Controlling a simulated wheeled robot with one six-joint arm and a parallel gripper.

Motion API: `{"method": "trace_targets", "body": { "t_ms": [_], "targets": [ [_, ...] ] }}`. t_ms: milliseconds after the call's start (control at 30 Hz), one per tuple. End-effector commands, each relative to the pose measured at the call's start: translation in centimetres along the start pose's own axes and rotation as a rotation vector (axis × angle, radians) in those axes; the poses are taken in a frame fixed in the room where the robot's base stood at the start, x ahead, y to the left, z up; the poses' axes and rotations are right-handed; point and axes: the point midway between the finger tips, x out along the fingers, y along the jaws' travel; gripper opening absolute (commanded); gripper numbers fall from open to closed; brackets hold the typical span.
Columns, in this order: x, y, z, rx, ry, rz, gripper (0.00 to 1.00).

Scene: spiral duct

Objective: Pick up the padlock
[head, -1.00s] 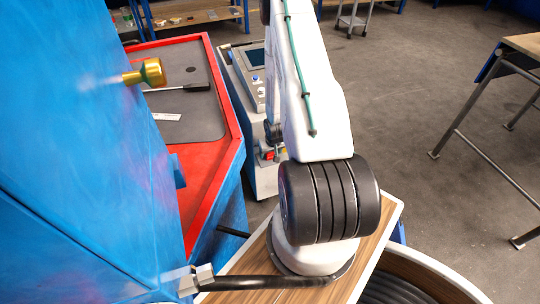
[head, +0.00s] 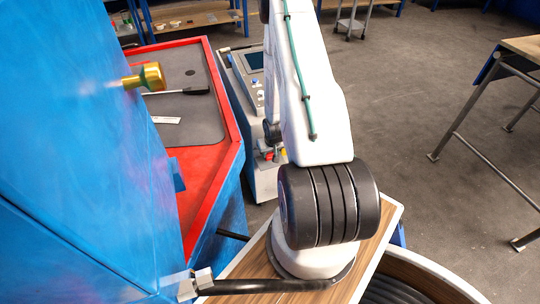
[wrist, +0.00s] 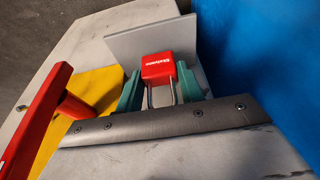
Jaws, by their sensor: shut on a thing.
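The padlock is right in front of a grey upright plate (wrist: 125,43). I cannot tell whether it touches the plate or a surface below. Neither the padlock nor my gripper shows in the head view; only my white arm does.
In the wrist view, a red handled object (wrist: 40,115) is at left beside a yellow patch (wrist: 98,88), and a blue surface (wrist: 258,55) is at right. In the head view, a blue machine (head: 90,150) fills the left, with a red-rimmed bench (head: 238,140) behind.

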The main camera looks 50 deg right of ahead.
Motion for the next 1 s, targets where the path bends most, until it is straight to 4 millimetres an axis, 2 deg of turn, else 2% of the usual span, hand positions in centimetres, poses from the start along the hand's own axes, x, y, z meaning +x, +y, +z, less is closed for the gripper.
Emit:
{"method": "trace_targets", "body": {
  "t_ms": [133, 600, 800, 1000],
  "targets": [
    [-2.1, 0.0, -0.6, 0.0, 0.002, 0.001, 0.1],
    [-6.3, 0.2, 10.5, 0.004, -0.003, 0.0, 0.1],
    [-7.4, 0.3, 13.2, 0.002, -0.001, 0.0, 0.1],
    [-7.9, 0.3, 14.3, 0.001, 0.0, 0.0, 0.1]
  ]
}}
